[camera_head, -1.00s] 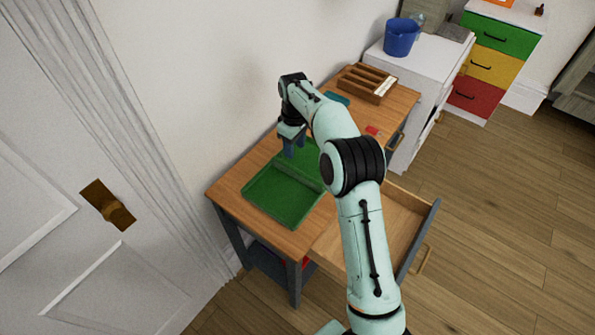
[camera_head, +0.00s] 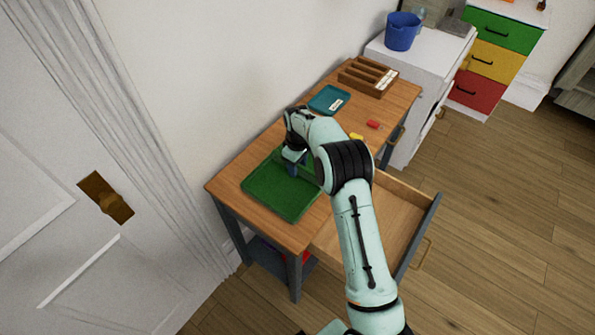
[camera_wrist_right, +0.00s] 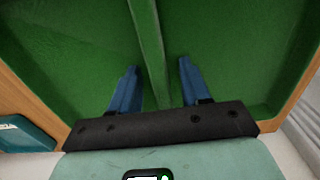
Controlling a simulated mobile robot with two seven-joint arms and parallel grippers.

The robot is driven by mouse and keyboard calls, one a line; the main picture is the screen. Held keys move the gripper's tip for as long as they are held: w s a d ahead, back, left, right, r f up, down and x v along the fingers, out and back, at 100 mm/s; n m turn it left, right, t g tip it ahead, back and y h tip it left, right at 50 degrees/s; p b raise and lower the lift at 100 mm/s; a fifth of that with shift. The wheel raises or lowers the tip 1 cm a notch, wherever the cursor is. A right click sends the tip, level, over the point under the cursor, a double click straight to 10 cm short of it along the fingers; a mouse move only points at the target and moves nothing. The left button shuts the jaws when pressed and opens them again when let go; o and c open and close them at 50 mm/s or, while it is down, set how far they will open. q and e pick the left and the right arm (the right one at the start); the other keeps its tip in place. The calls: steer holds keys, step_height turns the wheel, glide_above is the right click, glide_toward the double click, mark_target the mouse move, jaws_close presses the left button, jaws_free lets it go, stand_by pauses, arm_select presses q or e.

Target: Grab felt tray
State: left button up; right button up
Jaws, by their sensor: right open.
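The felt tray (camera_head: 276,199) is green with a raised rim and lies on the wooden desk. In the right wrist view the tray (camera_wrist_right: 60,60) fills most of the picture, with a green divider (camera_wrist_right: 148,45) running between my fingers. My right gripper (camera_head: 293,172) is over the tray, pointing down. In the wrist view the right gripper (camera_wrist_right: 158,70) is open, with one blue finger on each side of the divider. Whether the fingers touch it I cannot tell. Part of the tray is hidden by my right arm. My left gripper is not in view.
A teal tray (camera_head: 327,102) with a label, a wooden sectioned box (camera_head: 362,86), and a red block (camera_head: 373,124) and yellow block (camera_head: 356,136) are on the desk (camera_head: 232,201). An open drawer (camera_head: 403,205) juts out at right. A wall stands behind.

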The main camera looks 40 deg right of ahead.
steer(key=shift+c, duration=0.3)
jaws_close()
steer(key=shift+r, duration=0.1)
